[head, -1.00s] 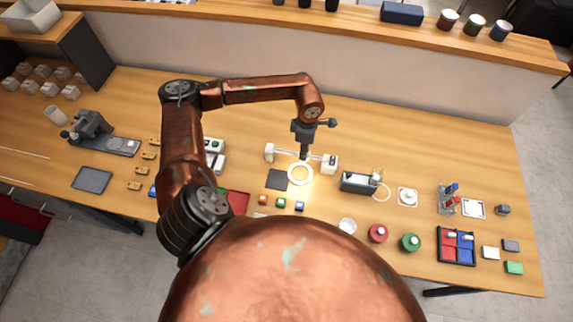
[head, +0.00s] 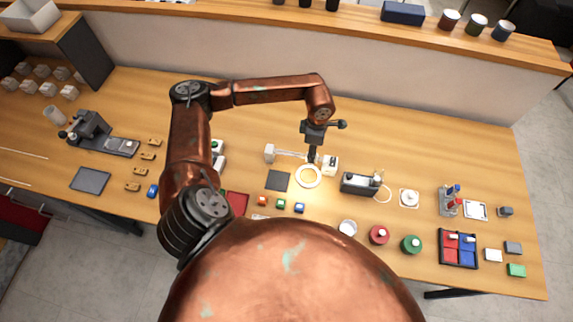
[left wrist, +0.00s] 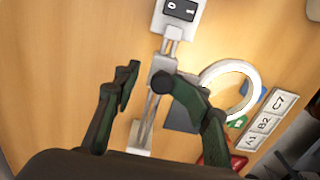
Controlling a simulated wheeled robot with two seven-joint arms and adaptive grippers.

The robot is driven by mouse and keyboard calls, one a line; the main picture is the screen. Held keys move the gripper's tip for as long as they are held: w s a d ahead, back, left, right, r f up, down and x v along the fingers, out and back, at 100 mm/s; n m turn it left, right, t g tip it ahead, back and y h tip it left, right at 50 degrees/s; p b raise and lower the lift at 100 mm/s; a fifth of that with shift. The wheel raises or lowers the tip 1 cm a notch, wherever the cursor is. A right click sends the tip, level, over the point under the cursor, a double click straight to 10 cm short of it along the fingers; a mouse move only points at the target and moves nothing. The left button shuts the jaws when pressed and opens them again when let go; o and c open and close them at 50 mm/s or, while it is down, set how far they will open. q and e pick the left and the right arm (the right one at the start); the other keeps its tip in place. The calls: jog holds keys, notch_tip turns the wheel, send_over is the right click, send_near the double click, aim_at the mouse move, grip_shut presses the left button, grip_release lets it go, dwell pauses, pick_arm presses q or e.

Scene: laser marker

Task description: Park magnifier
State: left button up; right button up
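The magnifier is a white ring (head: 308,177) beside a pale rail (head: 291,153) that runs between two white blocks. The ring lies near the right block (head: 330,166), the one with the switch, which the left wrist view also shows at the top (left wrist: 180,14). My left gripper (head: 314,158) points down over the rail by the ring. In the left wrist view my left gripper's fingers (left wrist: 155,90) stand apart across the rail. A dark round knob (left wrist: 162,84) sits between them, against the right finger, with a gap to the left finger. My right gripper is not in view.
A dark square pad (head: 278,180) lies left of the ring. Small coloured blocks (head: 280,203) sit in front. A grey device with a cable (head: 360,183) stands to the right. Bare tabletop (head: 420,150) shows at the back right.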

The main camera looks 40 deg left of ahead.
pick_arm(q)
jog(key=shift+s, duration=0.1)
dwell(0.3)
jog(key=shift+r+p, duration=1.4)
jog(key=shift+r, duration=2.1)
